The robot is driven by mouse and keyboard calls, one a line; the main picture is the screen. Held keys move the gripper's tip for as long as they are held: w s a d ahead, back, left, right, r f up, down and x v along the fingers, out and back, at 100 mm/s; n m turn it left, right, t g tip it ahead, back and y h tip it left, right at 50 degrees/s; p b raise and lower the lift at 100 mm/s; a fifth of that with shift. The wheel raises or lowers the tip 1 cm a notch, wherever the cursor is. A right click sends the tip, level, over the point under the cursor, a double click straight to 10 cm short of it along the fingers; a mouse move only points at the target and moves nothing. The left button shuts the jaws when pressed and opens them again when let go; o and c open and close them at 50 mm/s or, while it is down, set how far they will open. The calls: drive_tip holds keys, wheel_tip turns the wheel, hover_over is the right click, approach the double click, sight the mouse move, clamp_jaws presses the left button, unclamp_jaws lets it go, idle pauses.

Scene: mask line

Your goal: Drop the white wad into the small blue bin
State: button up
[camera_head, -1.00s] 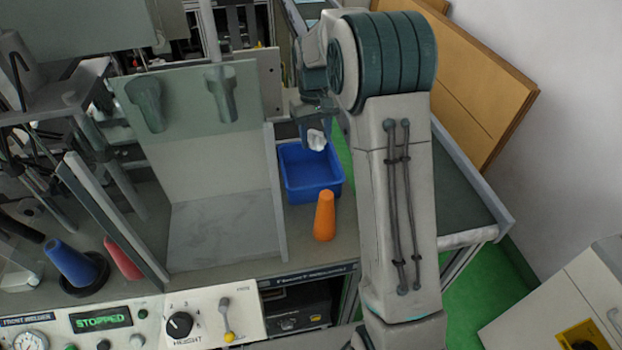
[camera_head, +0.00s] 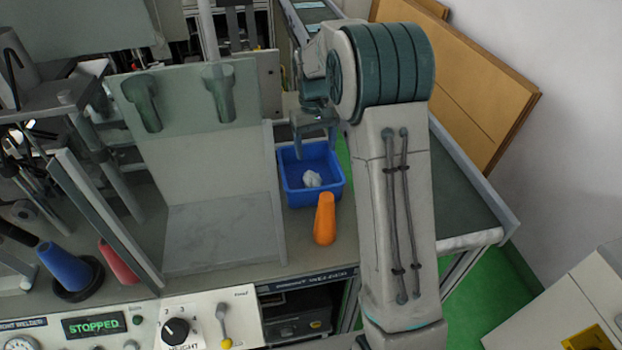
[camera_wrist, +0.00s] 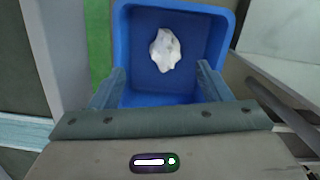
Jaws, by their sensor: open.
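The white wad (camera_head: 312,179) lies inside the small blue bin (camera_head: 291,193), on its floor. In the wrist view the wad (camera_wrist: 165,50) rests on the bin's floor, apart from my fingers, and the blue bin (camera_wrist: 228,45) surrounds it. My gripper (camera_head: 314,142) is above the bin's far side in the head view. In the wrist view my gripper (camera_wrist: 160,88) has its two fingers spread wide with nothing between them.
An orange cone (camera_head: 325,220) stands just in front of the bin. A clear upright guard panel (camera_head: 195,110) is to the left. A blue cone (camera_head: 65,266) and a red cone (camera_head: 118,262) are further left. A control panel (camera_head: 185,322) runs along the front.

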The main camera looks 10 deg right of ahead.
wheel_tip(320, 180, up, 13)
drive_tip(key=w, duration=0.1)
drive_tip(key=shift+w+a+r, duration=0.15)
drive_tip(key=shift+w+r, duration=0.05)
drive_tip(key=shift+w, duration=0.1)
drive_tip(key=s+r+m+t, duration=0.1)
drive_tip(key=s+t, duration=0.1)
drive_tip(key=s, duration=1.4)
drive_tip(key=s+f+t, duration=0.1)
drive_tip(key=s+f, duration=0.2)
drive_tip(key=s, duration=0.4)
drive_tip(key=s+f+m+t, duration=0.1)
drive_tip(key=s+f, duration=0.3)
drive_tip(key=s, duration=0.3)
drive_tip(key=shift+s, duration=0.35)
